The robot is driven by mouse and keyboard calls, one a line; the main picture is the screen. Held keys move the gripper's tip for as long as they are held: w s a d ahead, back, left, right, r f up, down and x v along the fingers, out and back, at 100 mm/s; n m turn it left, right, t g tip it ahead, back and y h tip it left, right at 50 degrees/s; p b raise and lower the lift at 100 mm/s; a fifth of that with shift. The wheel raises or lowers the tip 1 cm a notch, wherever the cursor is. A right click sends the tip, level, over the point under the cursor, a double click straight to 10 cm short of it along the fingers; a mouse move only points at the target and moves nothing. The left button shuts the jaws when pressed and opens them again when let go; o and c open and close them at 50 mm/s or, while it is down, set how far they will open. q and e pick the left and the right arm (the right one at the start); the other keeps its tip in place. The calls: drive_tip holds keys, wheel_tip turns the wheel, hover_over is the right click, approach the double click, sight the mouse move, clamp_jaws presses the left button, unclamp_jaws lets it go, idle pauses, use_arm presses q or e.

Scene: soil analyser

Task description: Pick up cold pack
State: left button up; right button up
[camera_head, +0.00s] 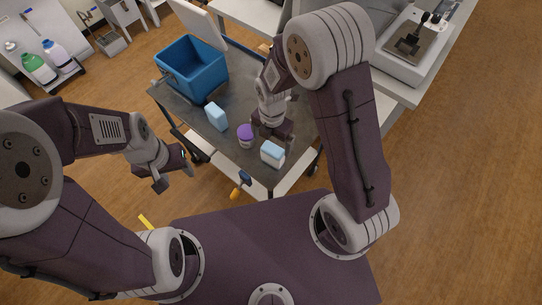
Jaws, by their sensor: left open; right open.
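Two light-blue and white block-shaped packs, which look like cold packs, are on the dark top of a cart. One pack (216,117) stands left of the middle. The other pack (272,154) is near the cart's front corner. My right gripper (270,133) is open over the cart, just behind the front pack and right of a purple-lidded jar (246,135). I cannot tell whether it touches the front pack. My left gripper (172,178) is open and empty, off the cart's left side and apart from both packs.
A blue open bin (192,70) with a raised white lid (200,22) stands at the back left of the cart (195,115). A yellow and dark tool (240,184) shows at the cart's front edge. A bench with a device (409,45) is at the right. Floor is clear at far right.

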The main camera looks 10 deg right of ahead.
sight(272, 148)
wheel_tip(272, 148, down, 3)
drive_tip(key=shift+s+r, duration=0.15)
drive_tip(key=shift+a+f, duration=0.25)
drive_tip(key=shift+f, duration=0.1)
drive_tip(key=f, duration=0.3)
drive_tip(key=d+f, duration=0.1)
drive_tip(key=f, duration=0.1)
drive_tip(key=shift+p, duration=0.3)
drive_tip(key=shift+a+f, duration=0.1)
drive_tip(key=c, duration=1.9)
drive_tip(key=shift+o, duration=0.2)
drive_tip(key=shift+r, duration=0.55)
drive_tip(key=r, duration=0.3)
drive_tip(key=shift+w, duration=0.2)
drive_tip(key=w+d+r+b, duration=0.1)
drive_tip(key=w+d+r, duration=0.4)
drive_tip(key=d, duration=0.5)
wheel_tip(272, 148, up, 2)
drive_tip(key=shift+w+d+r, duration=0.1)
drive_tip(key=shift+w+d, duration=0.05)
